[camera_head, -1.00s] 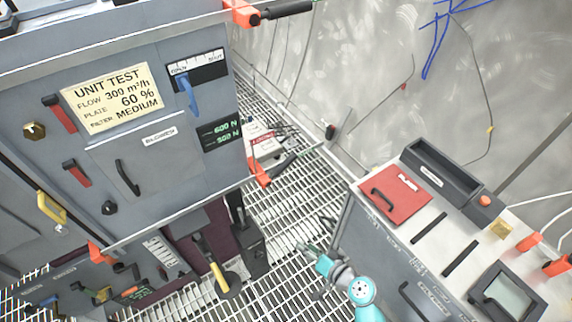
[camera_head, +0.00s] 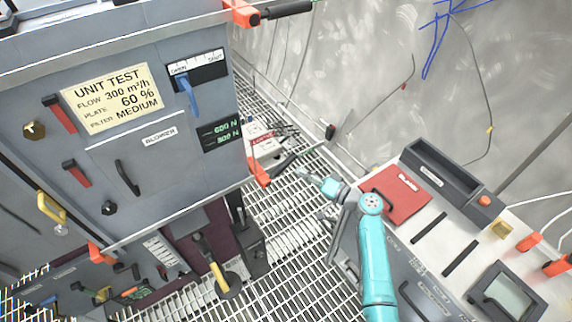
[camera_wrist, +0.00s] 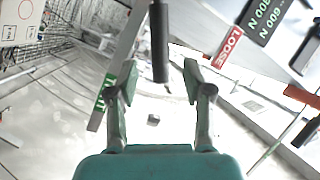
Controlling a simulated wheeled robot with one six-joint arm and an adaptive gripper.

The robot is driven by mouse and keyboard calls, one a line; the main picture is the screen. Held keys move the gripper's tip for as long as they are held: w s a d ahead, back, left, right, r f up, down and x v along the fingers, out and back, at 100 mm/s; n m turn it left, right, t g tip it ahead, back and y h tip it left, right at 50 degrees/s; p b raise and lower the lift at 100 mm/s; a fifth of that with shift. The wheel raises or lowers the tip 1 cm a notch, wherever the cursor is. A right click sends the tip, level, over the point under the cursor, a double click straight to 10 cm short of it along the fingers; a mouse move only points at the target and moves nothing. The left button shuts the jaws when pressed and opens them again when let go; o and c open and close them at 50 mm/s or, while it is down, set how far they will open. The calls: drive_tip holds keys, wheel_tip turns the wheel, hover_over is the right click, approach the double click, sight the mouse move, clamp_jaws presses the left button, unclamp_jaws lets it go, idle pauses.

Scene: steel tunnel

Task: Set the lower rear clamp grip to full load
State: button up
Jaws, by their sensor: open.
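The lower rear clamp has an orange bracket (camera_head: 259,172) at the grey unit's lower right corner. Its dark lever runs up and right to a black grip (camera_head: 330,132). In the wrist view a black grip (camera_wrist: 160,42) stands upright just ahead of my fingers, in line with the gap. A red "LOOSE" label (camera_wrist: 229,46) lies to its right and a partly hidden green label (camera_wrist: 105,97) to its left. My gripper (camera_head: 312,178) is open and empty, below the grip in the head view; it also shows in the wrist view (camera_wrist: 160,80). Contact with the grip cannot be told.
The grey unit (camera_head: 60,190) fills the left, with a small display (camera_head: 220,131) near the clamp. A console with a red panel (camera_head: 396,194) stands at the right, close to my arm. Grating floor (camera_head: 290,230) lies between them. Another clamp's handle (camera_head: 287,8) is above.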

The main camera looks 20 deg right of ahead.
sight(286, 165)
drive_tip(key=x, duration=0.7)
drive_tip(key=shift+w, duration=0.1)
drive_tip(key=shift+a, duration=0.1)
clamp_jaws()
